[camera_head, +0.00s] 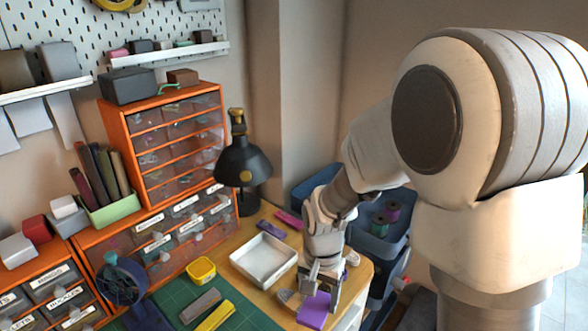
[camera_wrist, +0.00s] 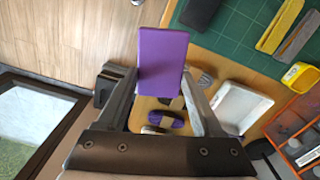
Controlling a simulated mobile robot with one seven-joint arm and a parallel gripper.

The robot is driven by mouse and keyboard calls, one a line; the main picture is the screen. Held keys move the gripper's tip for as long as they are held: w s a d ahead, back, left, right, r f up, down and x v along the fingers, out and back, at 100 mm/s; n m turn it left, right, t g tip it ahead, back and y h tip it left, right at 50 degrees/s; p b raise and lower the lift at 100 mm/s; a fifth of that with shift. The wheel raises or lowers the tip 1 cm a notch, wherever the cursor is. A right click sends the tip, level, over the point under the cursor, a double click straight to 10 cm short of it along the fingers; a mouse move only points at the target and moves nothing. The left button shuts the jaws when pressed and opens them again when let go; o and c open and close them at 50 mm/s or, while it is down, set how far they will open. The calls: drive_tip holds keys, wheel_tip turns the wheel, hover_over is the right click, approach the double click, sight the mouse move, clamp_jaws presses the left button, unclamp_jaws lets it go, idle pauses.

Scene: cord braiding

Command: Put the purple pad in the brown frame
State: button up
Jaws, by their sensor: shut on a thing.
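The purple pad (camera_head: 313,312) is between the fingers of my gripper (camera_head: 320,287), at the near right edge of the wooden table. In the wrist view the pad (camera_wrist: 162,60) is upright in the picture, with its lower end between the two fingertips (camera_wrist: 163,78). My gripper is shut on it. From these views I cannot tell whether the pad touches the table. I cannot make out a brown frame with certainty in either view.
A white tray (camera_head: 264,261) lies left of my gripper. A small purple piece (camera_head: 270,229) and a pink piece (camera_head: 289,219) lie behind it. A yellow container (camera_head: 201,270) stands by the green mat (camera_head: 177,298). Blue bins (camera_head: 378,245) stand beyond the table's right edge.

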drive_tip(key=w+d+r+n+p, duration=0.2)
drive_tip(key=w+d+n+p, duration=0.3)
drive_tip(key=d, duration=0.4)
drive_tip(key=shift+w+r, duration=0.2)
drive_tip(key=shift+w, duration=0.2)
drive_tip(key=shift+s+a, duration=0.1)
drive_tip(key=shift+a, duration=0.05)
